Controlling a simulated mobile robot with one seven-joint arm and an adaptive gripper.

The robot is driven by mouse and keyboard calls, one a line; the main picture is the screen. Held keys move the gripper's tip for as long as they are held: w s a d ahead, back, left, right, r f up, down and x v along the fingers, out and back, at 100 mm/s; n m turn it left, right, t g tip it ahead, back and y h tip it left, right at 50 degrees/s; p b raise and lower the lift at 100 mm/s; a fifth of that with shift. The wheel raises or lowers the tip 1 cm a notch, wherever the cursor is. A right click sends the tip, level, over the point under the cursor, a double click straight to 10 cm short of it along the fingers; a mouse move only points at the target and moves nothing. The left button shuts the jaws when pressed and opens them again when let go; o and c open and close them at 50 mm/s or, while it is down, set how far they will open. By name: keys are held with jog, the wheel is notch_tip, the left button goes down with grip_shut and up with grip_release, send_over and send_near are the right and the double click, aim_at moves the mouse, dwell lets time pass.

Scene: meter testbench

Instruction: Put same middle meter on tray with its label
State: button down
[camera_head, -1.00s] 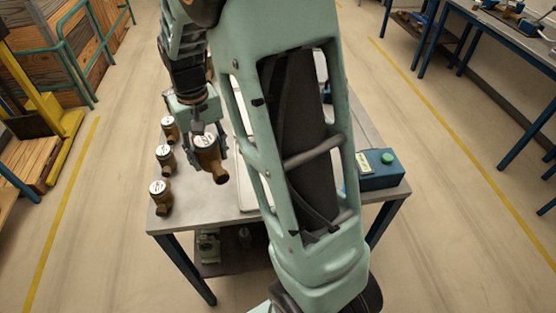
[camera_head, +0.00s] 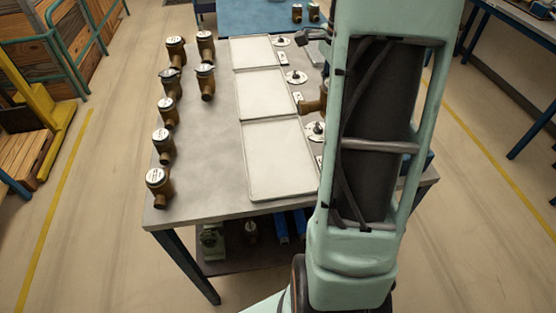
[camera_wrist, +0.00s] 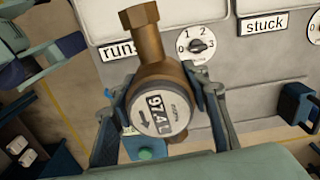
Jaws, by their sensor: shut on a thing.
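My gripper (camera_wrist: 160,112) is shut on a brown brass meter (camera_wrist: 160,72) in the wrist view. Its round white face reads about 974, with the last digit unclear, and a black arrow. In the head view my arm hides the gripper; a brown pipe end (camera_head: 312,105), likely the held meter, shows beside the arm. Three pale trays (camera_head: 263,83) lie in a row on the bench. A "runs" label (camera_wrist: 119,50) and a "stuck" label (camera_wrist: 264,24) show beyond the meter in the wrist view. Label text in the head view is too small to read.
Several brass meters (camera_head: 163,145) stand along the bench's left side. Round dials (camera_head: 296,77) line the trays' right edge. The trays look empty.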

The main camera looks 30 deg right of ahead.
aim_at(300, 115)
jog(key=shift+s+d+m, duration=0.15)
jog(key=shift+d+m, duration=0.1)
jog(key=shift+m, duration=0.05)
jog(key=shift+a+f, duration=0.15)
jog(key=shift+a, duration=0.15)
jog(key=a+f, duration=0.1)
jog(key=a, duration=0.1)
jog(key=w+a+f, duration=0.1)
jog(key=a, duration=0.1)
jog(key=w+a+f+p, duration=0.1)
jog(key=a, duration=0.2)
jog(key=shift+w+f, duration=0.1)
jog(key=shift+w, duration=0.1)
jog(key=a+f, duration=0.2)
jog(key=w+a+f, duration=0.1)
jog(key=a+f, duration=0.1)
jog(key=shift+w+f, duration=0.2)
jog(key=shift+f, duration=0.2)
jog(key=shift+w+a+f, duration=0.1)
jog(key=shift+a+f, duration=0.3)
jog(key=shift+f, duration=0.05)
jog(key=shift+w+a+f, duration=0.1)
jog(key=shift+a+f, duration=0.05)
jog(key=shift+f, duration=0.8)
jog(key=shift+a+f, duration=0.15)
jog(key=shift+f, duration=0.75)
jog(key=shift+f, duration=0.1)
